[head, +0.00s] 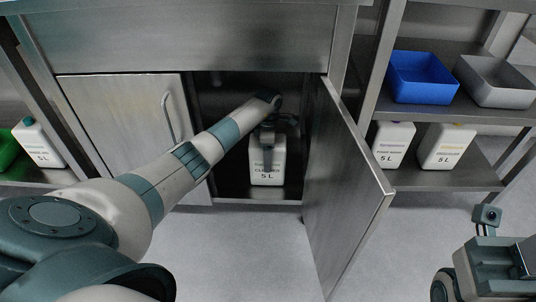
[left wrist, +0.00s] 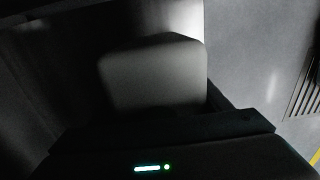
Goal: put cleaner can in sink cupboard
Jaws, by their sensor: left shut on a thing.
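In the dark left wrist view the can (left wrist: 152,75) shows as a grey block just past the gripper. My right gripper's fingers are out of frame; only part of my right arm shows at lower right.
The right cupboard door (head: 345,190) stands open toward me, close to the right of my left arm. The left door (head: 125,125) is shut. A shelf at right holds a blue bin (head: 422,77), a grey bin (head: 490,82) and white cans (head: 446,147). Another can (head: 38,145) stands at far left.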

